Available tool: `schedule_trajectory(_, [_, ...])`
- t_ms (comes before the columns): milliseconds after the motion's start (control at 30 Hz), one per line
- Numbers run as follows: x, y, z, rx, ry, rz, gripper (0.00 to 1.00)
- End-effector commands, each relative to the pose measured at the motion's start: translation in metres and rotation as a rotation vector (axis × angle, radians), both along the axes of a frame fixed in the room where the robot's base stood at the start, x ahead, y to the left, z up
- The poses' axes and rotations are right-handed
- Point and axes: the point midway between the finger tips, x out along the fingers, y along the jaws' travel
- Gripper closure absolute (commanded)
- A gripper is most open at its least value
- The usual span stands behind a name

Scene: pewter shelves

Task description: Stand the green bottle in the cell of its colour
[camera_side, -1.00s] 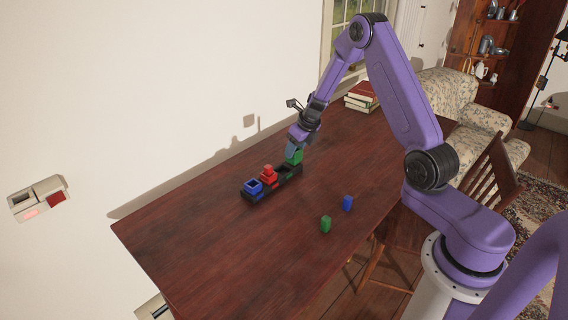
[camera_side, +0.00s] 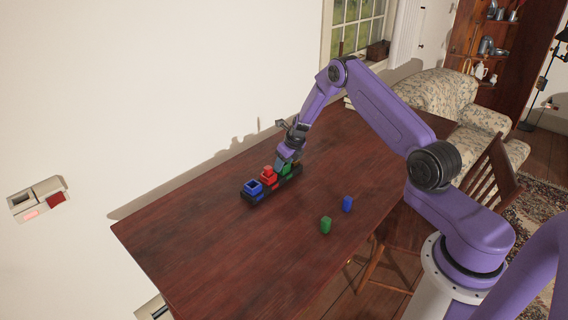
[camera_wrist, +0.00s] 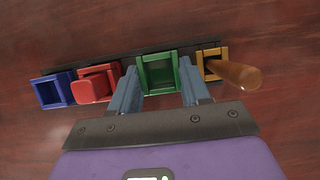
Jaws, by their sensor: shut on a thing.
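My gripper (camera_wrist: 160,88) is low over the row of cells, its two blue-grey fingers on either side of a green square shape with a dark middle. In the side view the green (camera_side: 286,168) shows at the fingertips, level with the rack, partly hidden by my gripper.
The dark rack (camera_side: 270,190) also has a blue open cell (camera_wrist: 52,90), a red cell holding a red piece (camera_wrist: 95,88) and an amber cell with a brown rod (camera_wrist: 235,75). Another green piece (camera_side: 326,224) and a blue piece (camera_side: 347,204) stand on the table (camera_side: 230,245).

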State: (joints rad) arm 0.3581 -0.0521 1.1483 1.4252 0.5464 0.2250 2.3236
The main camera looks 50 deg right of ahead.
Motion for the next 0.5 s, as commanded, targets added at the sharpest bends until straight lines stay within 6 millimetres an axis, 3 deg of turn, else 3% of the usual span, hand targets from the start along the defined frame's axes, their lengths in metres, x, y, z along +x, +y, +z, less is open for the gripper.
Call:
schedule_trajectory(400, [0.0004, 0.0, -0.005, -0.001, -0.002, 0.001, 0.89])
schedule_trajectory(433, [0.0003, 0.0, -0.0052, -0.001, -0.001, 0.001, 0.47])
schedule_trajectory(500, [0.0003, 0.0, -0.0049, -0.001, -0.002, 0.001, 0.43])
